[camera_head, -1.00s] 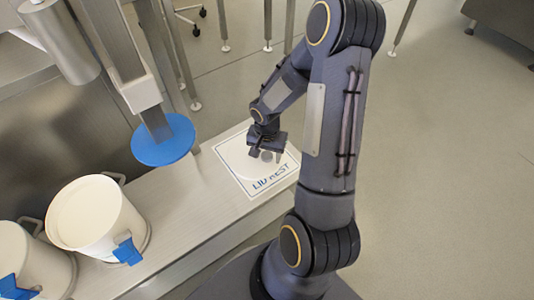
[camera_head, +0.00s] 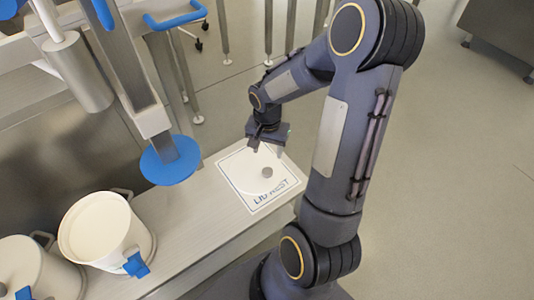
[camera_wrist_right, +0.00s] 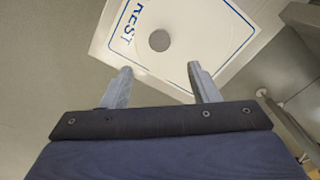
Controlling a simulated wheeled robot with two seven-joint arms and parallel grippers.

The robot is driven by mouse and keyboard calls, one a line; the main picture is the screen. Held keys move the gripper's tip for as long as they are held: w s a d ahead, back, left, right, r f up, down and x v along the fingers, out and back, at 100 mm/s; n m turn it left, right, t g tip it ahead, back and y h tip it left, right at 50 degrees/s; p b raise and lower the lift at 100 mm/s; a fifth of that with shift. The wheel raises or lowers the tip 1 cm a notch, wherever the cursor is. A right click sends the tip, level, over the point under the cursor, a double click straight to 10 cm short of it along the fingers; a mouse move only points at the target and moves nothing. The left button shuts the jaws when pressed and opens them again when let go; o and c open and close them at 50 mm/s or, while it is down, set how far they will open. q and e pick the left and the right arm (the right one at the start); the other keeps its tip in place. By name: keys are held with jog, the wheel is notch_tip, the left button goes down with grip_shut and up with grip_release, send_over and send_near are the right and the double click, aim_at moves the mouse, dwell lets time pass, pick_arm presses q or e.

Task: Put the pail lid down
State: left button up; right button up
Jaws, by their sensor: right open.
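The pail lid, a white disc (camera_head: 243,171) with a grey round knob (camera_head: 267,172), lies flat on the square white "LID REST" mat (camera_head: 258,206) on the bench. In the right wrist view the knob (camera_wrist_right: 159,40) sits just beyond my fingertips, and the lid (camera_wrist_right: 205,35) blends into the white mat. My right gripper (camera_head: 268,150) is open and empty, apart from the knob and above the far side of the lid. Both fingers of the right gripper (camera_wrist_right: 159,70) show spread, with nothing between them. My left gripper is not in view.
A white pail (camera_head: 96,229) with a blue clip stands open on the bench (camera_head: 195,215) at left. Another pale pail (camera_head: 32,267) is partly cut off beside it. A blue disc (camera_head: 170,160) on a metal column hangs between pail and mat. Open floor lies right.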

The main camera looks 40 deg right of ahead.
jog(key=s+a+r+n+t+y, duration=0.3)
jog(key=s+a+r+n+t, duration=0.2)
jog(key=s+a+r+n, duration=0.5)
jog(key=s+a+r, duration=0.3)
jog(key=a+r, duration=0.2)
jog(key=r, duration=0.1)
jog(key=shift+r+t+y, duration=0.15)
jog(key=shift+t+y, duration=0.15)
jog(key=shift+y, duration=0.1)
notch_tip(320, 180, up, 27)
jog(key=p, duration=2.7)
